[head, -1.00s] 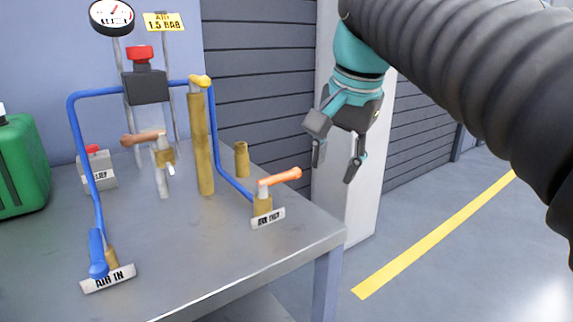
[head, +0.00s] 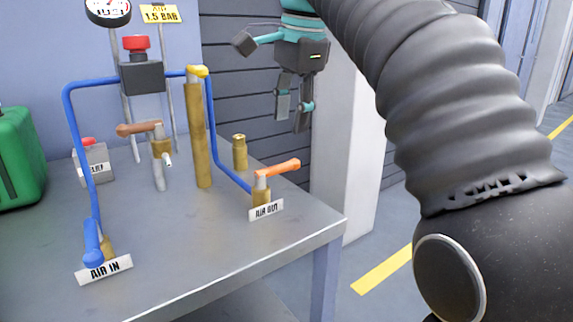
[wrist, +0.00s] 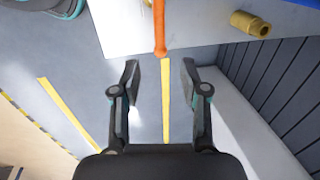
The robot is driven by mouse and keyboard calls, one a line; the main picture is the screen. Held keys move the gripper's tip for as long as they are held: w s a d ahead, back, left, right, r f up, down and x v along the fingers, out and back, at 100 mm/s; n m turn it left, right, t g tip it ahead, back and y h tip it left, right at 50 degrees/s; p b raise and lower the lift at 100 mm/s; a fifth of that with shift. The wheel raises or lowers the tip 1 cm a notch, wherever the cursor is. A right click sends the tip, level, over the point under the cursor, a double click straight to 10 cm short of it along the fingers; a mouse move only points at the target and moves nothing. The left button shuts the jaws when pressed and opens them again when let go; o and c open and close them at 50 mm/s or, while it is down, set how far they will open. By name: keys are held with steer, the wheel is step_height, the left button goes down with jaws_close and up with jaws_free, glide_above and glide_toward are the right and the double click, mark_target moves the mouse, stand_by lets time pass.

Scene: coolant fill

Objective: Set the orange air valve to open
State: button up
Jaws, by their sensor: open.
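The orange air valve handle (head: 280,168) sits on a brass valve body (head: 261,189) near the table's right edge, behind the AIR OUT label (head: 266,210). My gripper (head: 293,112) is open and empty, pointing down, above and behind the handle in the head view. In the wrist view my gripper (wrist: 160,80) has its fingers spread either side of the handle's line, not touching it.
A brown-orange lever (head: 139,129), a yellow-capped brass column (head: 199,130) and blue pipe (head: 213,130) stand left of the valve. A short brass fitting (head: 240,153) stands behind it. A blue AIR IN handle (head: 92,242) is front left. Floor right of the table is clear.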

mark_target(285, 163)
steer(key=f, duration=0.3)
steer(key=w+f+b, duration=0.1)
steer(key=f, duration=0.2)
steer(key=a+f+b, duration=0.1)
steer(key=f, duration=0.2)
steer(key=shift+w, duration=0.25)
steer(key=shift+r, duration=0.1)
jaws_close()
